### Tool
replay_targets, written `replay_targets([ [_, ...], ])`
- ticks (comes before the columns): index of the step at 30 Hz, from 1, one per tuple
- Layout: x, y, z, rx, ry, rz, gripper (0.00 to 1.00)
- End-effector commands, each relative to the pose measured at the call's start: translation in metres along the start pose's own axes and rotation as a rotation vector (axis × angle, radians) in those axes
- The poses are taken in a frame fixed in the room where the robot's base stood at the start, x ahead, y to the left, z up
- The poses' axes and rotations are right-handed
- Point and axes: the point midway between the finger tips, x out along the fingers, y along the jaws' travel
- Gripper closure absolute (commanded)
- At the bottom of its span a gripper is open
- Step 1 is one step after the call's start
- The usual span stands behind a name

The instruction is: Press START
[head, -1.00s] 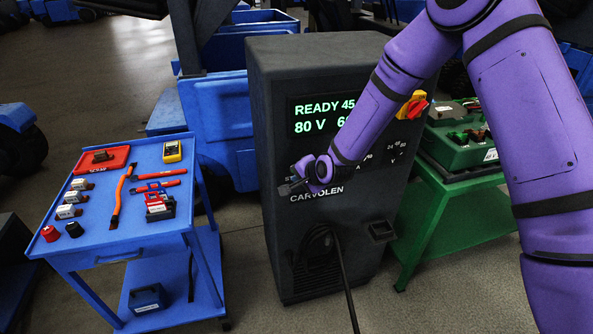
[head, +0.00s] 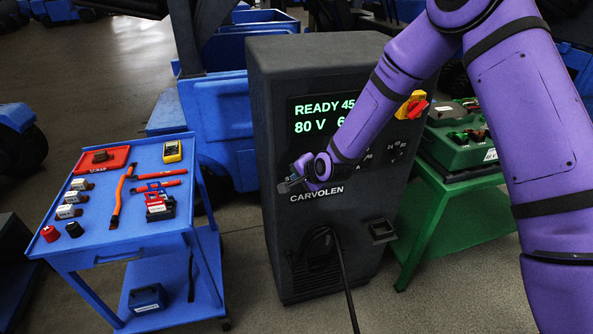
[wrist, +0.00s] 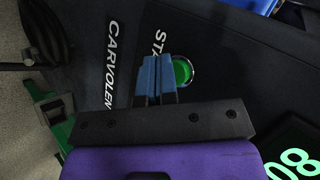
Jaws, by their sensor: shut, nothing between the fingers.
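The START button (wrist: 183,71) is a green disc in a pale ring on the dark charger cabinet (head: 335,255). In the wrist view it sits just right of my fingertips, partly covered by them. The START label (wrist: 157,40) is cut off by my fingers, with only its first letters showing. My gripper (wrist: 157,62) has blue fingers, shut and empty, pointing at the panel. I cannot tell whether they touch it. In the head view my gripper (head: 287,185) is above the CARVOLEN lettering, and my arm hides the button.
The charger display (head: 324,117) reads READY and 80 V, partly behind my arm. A yellow and red switch (head: 411,105) is at its upper right. A blue tool cart (head: 130,245) stands left, a green stand (head: 430,215) right. A black cable (head: 344,275) hangs in front.

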Motion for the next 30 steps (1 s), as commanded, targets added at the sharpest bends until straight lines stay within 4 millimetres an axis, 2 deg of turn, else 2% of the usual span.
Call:
replay_targets([
  [30,0.0061,-0.0043,-0.0047,0.0,0.0,0.0,1.0],
])
